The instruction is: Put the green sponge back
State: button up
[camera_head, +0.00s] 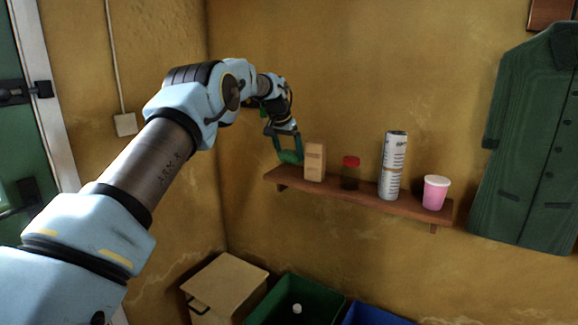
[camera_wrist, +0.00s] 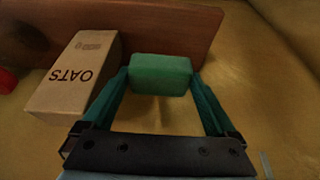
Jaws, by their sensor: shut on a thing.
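The green sponge (camera_wrist: 160,74) is held between the two fingertips of my gripper (camera_wrist: 160,82) in the wrist view. In the head view, my gripper (camera_head: 288,152) is at the left end of the wooden wall shelf (camera_head: 400,204), with the sponge (camera_head: 290,157) at its tips. The sponge is close to the shelf's left end, left of the oats box (camera_head: 315,163). In the wrist view the shelf (camera_wrist: 180,28) lies just past the sponge. I cannot tell whether the sponge touches the shelf.
Right of the oats box stand a red-lidded jar (camera_head: 350,173), a tall white can (camera_head: 393,166) and a pink cup (camera_head: 435,193). A green jacket (camera_head: 530,140) hangs at the right. Below are a wooden box (camera_head: 228,284), a green bin (camera_head: 262,308) and a blue bin (camera_head: 372,315).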

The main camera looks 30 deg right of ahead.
jog(key=shift+f+p, duration=0.4)
jog(key=shift+f, duration=1.75)
jog(key=o, duration=0.8)
jog(key=shift+f, duration=0.1)
jog(key=shift+o, duration=0.2)
jog(key=b+v, duration=0.3)
jog(key=v, duration=0.9)
